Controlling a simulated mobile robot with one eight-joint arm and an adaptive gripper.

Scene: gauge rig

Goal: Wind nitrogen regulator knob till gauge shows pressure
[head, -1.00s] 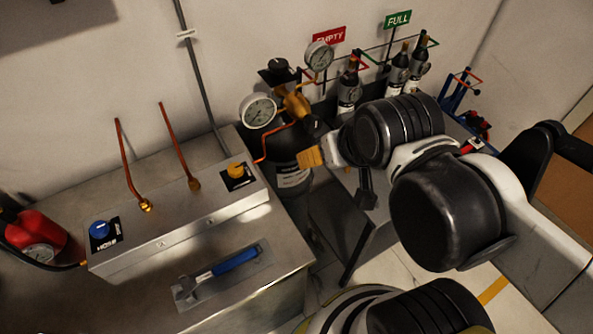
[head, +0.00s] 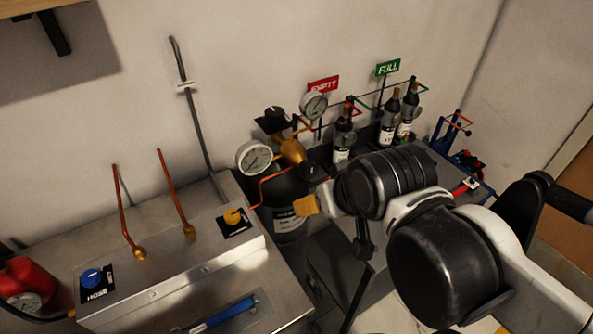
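The nitrogen regulator is a brass body (head: 292,150) on top of a dark cylinder (head: 287,190) with a pale label. One white-faced gauge (head: 253,157) is on its left and another gauge (head: 313,105) is above right; the readings are too small to tell. A dark knob-like part (head: 315,172) sits at its lower right, right above my gripper (head: 309,203). My gripper reaches in from the right, with a tan pad at its tip overlapping the cylinder in the picture. Whether it touches anything, and its finger opening, cannot be seen.
A metal bench box (head: 165,275) with blue (head: 92,277) and yellow (head: 233,216) knobs and copper tubes stands at left. Several bottles stand behind my arm, below a red EMPTY sign (head: 323,85) and green FULL sign (head: 388,68). A blue-handled tool (head: 225,312) lies in front.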

